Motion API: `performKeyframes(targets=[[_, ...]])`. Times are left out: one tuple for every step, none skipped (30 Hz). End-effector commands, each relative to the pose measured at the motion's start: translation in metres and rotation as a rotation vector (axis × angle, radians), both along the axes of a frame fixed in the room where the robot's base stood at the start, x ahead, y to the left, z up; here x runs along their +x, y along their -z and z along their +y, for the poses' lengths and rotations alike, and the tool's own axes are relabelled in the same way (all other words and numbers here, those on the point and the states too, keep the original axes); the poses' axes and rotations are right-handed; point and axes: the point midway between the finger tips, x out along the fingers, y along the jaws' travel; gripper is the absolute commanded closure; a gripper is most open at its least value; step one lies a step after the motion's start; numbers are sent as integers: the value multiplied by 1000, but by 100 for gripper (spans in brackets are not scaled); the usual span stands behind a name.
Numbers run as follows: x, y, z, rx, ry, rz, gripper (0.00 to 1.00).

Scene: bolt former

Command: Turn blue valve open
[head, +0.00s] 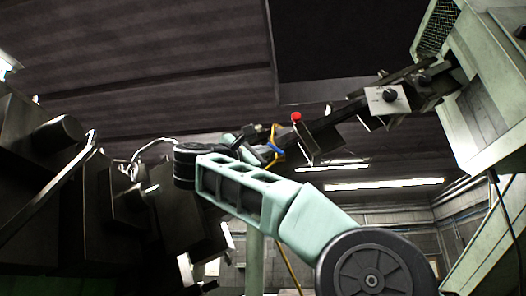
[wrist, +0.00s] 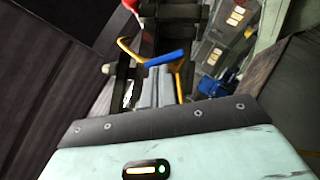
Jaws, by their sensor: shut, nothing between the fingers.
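The blue valve handle (wrist: 166,59) is a short bar in the wrist view, lying slightly tilted across the top of my fingers. It also shows small in the head view (head: 275,148), near the middle, beyond my arm. My gripper (wrist: 158,74) is shut with nothing between its grey fingers. The fingertips are right at the blue handle; whether they touch it I cannot tell. A yellow pipe or hose (wrist: 130,50) runs beside the handle.
Dark machine blocks (head: 60,180) fill the left of the head view. A red button (head: 296,117) sits on a dark arm of the machine, with a grey control box (head: 387,98) further right. A pale green machine housing (head: 485,100) stands at the right.

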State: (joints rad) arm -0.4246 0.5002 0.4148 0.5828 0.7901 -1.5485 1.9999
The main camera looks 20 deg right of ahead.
Motion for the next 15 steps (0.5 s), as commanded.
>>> performKeyframes(targets=[[1,-1,1,15,-1,-8,100],[1,-2,1,22,-1,-12,100],[1,-2,1,32,-1,-18,100],[1,-2,1,40,-2,-22,100],[1,-2,1,46,-2,-26,100],[1,-3,1,55,-2,-31,100],[1,-3,1,61,-2,-34,100],[1,-3,1,67,-2,-38,100],[1,-3,1,74,-2,-42,100],[1,-3,1,80,-1,-45,100],[0,-4,1,86,-1,-50,100],[0,-5,0,82,0,-48,100],[0,-6,0,82,1,-48,100],[0,-6,0,82,1,-48,100],[0,-6,0,82,0,-47,100]])
